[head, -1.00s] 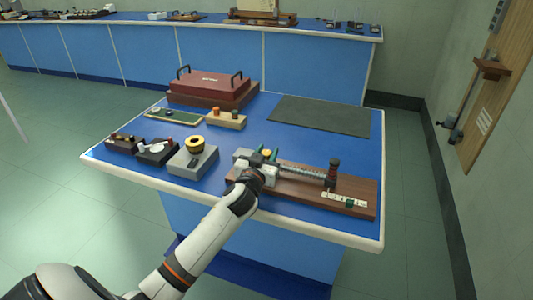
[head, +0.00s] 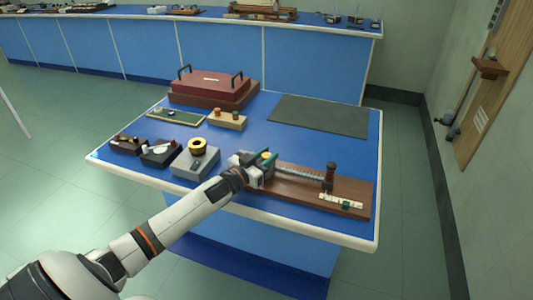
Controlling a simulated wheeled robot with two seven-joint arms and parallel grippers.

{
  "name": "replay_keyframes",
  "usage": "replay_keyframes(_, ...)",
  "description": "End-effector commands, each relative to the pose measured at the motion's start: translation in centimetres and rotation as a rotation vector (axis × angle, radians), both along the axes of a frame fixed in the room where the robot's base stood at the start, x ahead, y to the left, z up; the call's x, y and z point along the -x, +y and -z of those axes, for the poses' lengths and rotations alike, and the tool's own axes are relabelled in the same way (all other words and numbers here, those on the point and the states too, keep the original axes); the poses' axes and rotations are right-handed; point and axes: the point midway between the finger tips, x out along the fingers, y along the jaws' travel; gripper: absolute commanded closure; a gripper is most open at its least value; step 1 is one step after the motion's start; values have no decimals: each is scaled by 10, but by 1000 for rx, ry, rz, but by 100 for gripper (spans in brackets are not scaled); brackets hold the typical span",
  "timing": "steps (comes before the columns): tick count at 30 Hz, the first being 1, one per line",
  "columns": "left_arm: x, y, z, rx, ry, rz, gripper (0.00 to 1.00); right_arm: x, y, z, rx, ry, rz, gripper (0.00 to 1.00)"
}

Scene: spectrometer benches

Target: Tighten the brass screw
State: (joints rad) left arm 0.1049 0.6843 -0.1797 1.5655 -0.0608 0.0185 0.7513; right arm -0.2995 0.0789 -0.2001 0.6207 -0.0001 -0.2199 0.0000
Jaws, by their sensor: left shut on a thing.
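A brass screw (head: 266,156) shows as a small yellow-gold head near the left end of the wooden spectrometer board (head: 300,193). A ribbed rod (head: 300,172) runs from there to a dark upright post (head: 330,176) at the board's right. My right gripper does not show.
A grey box with a brass ring (head: 196,158) and two dark small blocks (head: 160,152) stand left of the board. A red-brown case (head: 213,86) with two handles is behind. A dark mat (head: 320,115) lies flat at the back right.

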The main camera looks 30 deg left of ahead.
Motion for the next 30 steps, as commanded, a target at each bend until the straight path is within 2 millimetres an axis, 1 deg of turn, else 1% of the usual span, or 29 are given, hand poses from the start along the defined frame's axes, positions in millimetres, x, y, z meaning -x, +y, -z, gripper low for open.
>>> replay_keyframes(6, 0, -1, 0, 1, -2, 0, 94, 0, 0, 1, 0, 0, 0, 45)
replay_keyframes(7, 0, -1, 0, 1, -2, 0, 67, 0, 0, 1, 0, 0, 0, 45)
replay_keyframes(10, 0, -1, 0, 1, -1, -1, 51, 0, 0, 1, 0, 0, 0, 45)
replay_keyframes(18, 0, 0, 0, 1, -1, -2, 51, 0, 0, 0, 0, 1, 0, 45)
replay_keyframes(22, 7, 1, 1, 1, 2, -2, 51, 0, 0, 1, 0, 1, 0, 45)
replay_keyframes(26, 24, 3, 2, 1, 2, -2, 51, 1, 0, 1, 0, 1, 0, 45)
replay_keyframes(30, 50, 7, 3, 1, 4, -2, 51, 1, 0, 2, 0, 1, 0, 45)
